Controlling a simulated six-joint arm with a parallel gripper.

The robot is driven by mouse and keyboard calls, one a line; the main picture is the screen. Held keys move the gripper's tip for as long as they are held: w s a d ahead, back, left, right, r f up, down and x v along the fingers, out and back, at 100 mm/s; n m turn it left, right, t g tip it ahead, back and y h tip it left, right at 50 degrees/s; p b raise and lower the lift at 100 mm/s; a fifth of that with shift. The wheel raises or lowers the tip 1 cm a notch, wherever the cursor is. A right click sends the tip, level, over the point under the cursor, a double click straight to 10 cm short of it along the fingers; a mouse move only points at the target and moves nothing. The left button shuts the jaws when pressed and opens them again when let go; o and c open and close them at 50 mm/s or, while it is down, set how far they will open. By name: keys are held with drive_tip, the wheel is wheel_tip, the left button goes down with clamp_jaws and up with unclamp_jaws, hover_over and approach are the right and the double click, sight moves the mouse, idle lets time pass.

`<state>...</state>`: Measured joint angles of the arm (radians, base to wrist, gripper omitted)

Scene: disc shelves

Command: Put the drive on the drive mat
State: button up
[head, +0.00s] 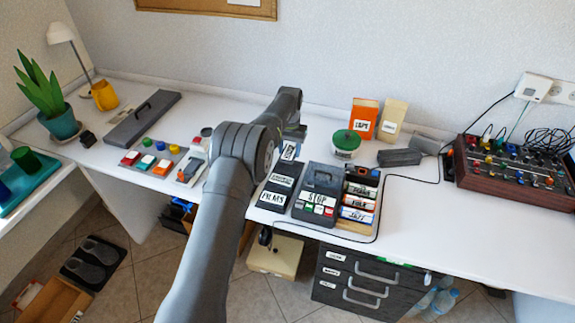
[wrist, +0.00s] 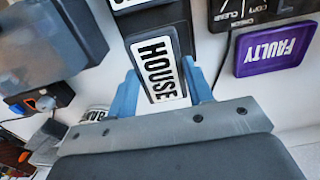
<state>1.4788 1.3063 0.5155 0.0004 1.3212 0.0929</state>
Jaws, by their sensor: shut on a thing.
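My gripper (wrist: 160,92) has its blue fingers shut on a dark block with a white label reading HOUSE (wrist: 158,68), which I take to be the drive. In the head view my gripper (head: 293,132) is over the middle of the desk, largely hidden by my arm. A pale label (head: 288,151) shows just below it, too small to read. Dark flat pieces with white labels, one reading FILMS (head: 272,198), lie in front of it. I cannot tell which surface is the drive mat. A purple FAULTY label (wrist: 276,48) lies right of the block in the wrist view.
A cable runs along the desk. The right front of the desk (head: 480,238) is clear.

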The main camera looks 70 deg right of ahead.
sight(289, 167)
drive_tip(key=shift+f, duration=2.75)
drive_tip(key=shift+f, duration=0.15)
drive_tip(key=o, duration=1.1)
wheel_tip(289, 167, up, 12)
drive_tip(key=shift+r, duration=0.15)
